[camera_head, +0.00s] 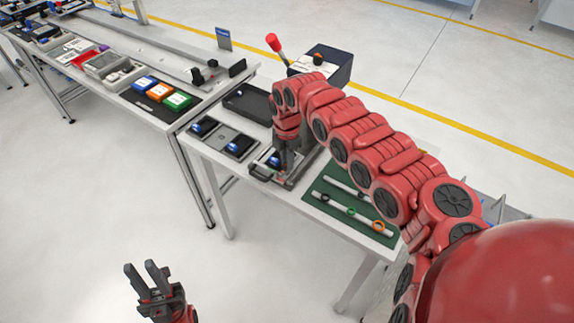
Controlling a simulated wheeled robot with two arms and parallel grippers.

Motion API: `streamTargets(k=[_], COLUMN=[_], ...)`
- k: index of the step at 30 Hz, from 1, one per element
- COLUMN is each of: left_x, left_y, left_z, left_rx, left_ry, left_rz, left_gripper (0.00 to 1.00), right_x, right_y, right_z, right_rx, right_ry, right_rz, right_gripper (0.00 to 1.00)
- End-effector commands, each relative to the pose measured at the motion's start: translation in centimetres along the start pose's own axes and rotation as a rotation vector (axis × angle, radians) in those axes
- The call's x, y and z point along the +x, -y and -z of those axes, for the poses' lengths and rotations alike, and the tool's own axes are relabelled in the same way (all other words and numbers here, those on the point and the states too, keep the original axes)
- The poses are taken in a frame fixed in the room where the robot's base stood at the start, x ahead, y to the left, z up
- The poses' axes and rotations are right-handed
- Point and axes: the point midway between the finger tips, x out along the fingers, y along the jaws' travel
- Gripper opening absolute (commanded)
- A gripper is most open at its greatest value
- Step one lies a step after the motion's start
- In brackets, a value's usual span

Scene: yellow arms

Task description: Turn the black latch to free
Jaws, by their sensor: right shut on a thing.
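My right arm, red, reaches across the near table, and its gripper (284,162) points down at a small grey metal fixture near the table's front edge. The gripper is shut on a dark part there that looks like the black latch; it is mostly hidden by the jaws. A black handle-like piece (261,175) shows at the fixture's left front, with a blue part (273,161) beside it. My left gripper (148,268) is open and empty, low in front of the tables over the floor.
A grey plate with blue-and-black parts (238,146) lies left of the fixture. A black tray (246,103) and a dark box (322,66) stand behind. A green mat (331,197) with rods and rings lies right. Another table with coloured boxes (160,92) adjoins.

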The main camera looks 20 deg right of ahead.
Motion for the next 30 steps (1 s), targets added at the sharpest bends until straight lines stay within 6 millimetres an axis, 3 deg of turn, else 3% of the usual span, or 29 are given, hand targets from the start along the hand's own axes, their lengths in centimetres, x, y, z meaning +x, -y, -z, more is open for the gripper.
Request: streamTargets(k=[12, 30], left_x=[-2.3, -2.5], left_y=[-0.1, -0.1], left_z=[-0.4, -0.4], left_rx=[0.0, 0.0], left_ry=[0.0, 0.0], left_rz=[0.0, 0.0], left_gripper=[0.27, 0.27], right_x=[0.1, -0.1], right_y=[-0.1, -0.1], right_z=[-0.1, 0.0], right_rx=[-0.227, -0.276], right_ry=[0.001, 0.001], right_rz=[-0.005, -0.002], right_gripper=[0.0, 0.0])
